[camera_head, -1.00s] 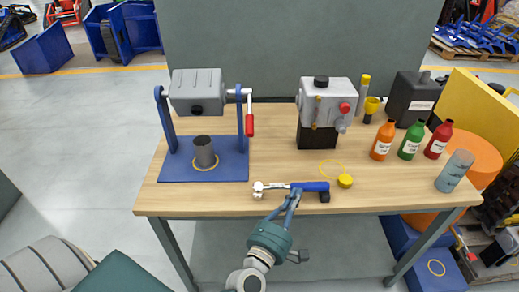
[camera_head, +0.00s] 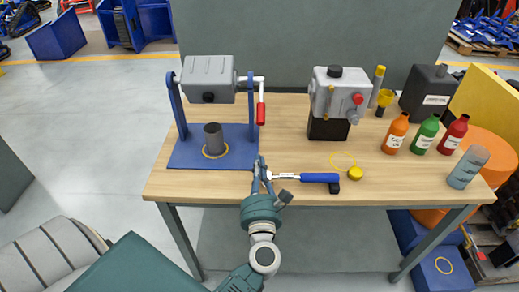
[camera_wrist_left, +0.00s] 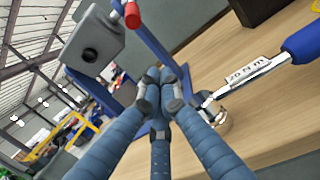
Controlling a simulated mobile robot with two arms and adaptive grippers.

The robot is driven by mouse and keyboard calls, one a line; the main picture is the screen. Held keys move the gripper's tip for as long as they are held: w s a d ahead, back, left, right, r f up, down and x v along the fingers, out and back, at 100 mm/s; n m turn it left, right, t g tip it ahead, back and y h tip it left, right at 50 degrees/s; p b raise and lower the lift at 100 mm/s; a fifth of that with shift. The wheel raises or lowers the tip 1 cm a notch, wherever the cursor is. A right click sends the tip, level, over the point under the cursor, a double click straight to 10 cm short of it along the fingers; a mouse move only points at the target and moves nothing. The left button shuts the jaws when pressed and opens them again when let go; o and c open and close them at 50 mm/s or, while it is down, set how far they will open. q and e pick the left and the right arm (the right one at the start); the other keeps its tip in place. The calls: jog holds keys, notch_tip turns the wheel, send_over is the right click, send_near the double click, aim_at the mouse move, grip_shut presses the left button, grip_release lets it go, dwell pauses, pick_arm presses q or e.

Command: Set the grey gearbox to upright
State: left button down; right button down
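The grey gearbox (camera_head: 208,78) hangs between the two uprights of a blue stand (camera_head: 185,155) on the left of the table. A dark round port shows low on its front. The crank with a red handle (camera_head: 261,112) is on its right side, handle pointing down. In the left wrist view the gearbox (camera_wrist_left: 108,38) is at upper left, and the red handle (camera_wrist_left: 132,15) is above my fingers. My left gripper (camera_head: 260,163) has its fingertips together, near the stand's front right corner, below and in front of the crank. I see nothing held in it. My right gripper is not in view.
A blue-handled wrench (camera_head: 318,178) lies at the table's front edge; its head is beside my left fingers. A dark cylinder (camera_head: 214,138) stands on the stand's base.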

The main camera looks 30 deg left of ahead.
pick_arm(q)
jog(key=p+x, duration=0.2)
jog(key=x, duration=0.6)
jog(key=shift+w+a+r, duration=0.2)
jog(key=shift+w+a, duration=0.1)
jog(key=r+p, duration=0.1)
jog(key=d+r+p, duration=0.1)
jog(key=r, duration=0.1)
jog(key=shift+s+d+r+p, duration=0.15)
jog(key=shift+s+d+p, duration=0.05)
jog(key=shift+s+p, duration=0.2)
